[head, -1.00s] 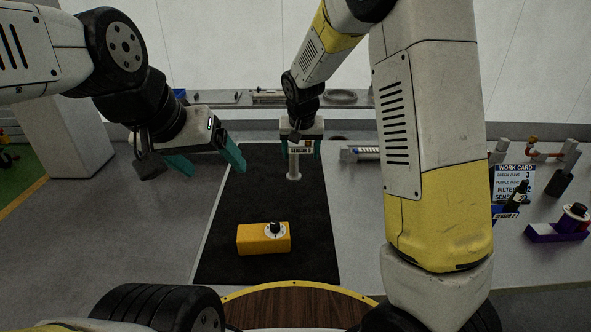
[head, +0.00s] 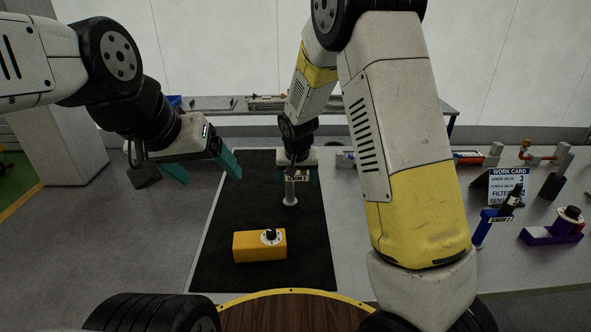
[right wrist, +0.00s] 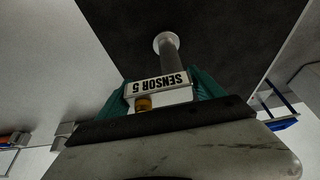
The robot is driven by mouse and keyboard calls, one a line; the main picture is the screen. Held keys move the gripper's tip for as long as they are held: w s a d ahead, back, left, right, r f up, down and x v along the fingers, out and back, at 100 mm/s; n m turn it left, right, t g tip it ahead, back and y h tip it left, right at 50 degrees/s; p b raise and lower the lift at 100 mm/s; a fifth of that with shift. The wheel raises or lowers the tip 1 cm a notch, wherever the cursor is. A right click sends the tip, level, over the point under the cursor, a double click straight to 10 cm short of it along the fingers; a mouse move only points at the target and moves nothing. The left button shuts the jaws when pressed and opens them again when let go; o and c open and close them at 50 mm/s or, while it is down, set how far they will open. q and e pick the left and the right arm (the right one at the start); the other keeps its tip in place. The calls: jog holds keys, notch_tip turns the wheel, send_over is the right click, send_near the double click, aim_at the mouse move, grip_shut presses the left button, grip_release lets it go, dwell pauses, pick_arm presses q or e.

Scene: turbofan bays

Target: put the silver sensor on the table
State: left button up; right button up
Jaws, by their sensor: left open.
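My right gripper (head: 297,176) has its teal fingers on both sides of the silver sensor (head: 290,192), labelled SENSOR 5, and is shut on it. The sensor is a grey post with a round pale foot pointing down, over the far part of the black mat. The right wrist view also shows its post (right wrist: 169,55) and label between the fingers. I cannot tell whether the foot touches the mat. My left gripper (head: 203,168) is open and empty, left of the mat. The grey table (head: 130,235) lies around the mat.
On the black mat (head: 310,262), a yellow block (head: 259,247) with a black knob stands nearer to me. At right are a work card (head: 508,187), a blue stand (head: 482,230) with a black part, and a purple part (head: 548,233). The table's left part is clear.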

jog(key=shift+o, duration=0.7)
jog(key=shift+r, duration=0.25)
jog(key=v, duration=1.2)
jog(key=s+d+r, duration=0.3)
jog(key=s+d, duration=0.1)
jog(key=s, duration=0.4)
jog(key=s+d+r+t+y, duration=0.1)
jog(key=s+d+r, duration=0.3)
jog(key=s, duration=0.4)
jog(key=s+d+r+y, duration=0.1)
jog(key=s+d+r, duration=0.3)
jog(key=s, duration=0.5)
jog(key=shift+n+t, duration=0.3)
jog(key=shift+t, duration=0.1)
jog(key=shift+d, duration=0.1)
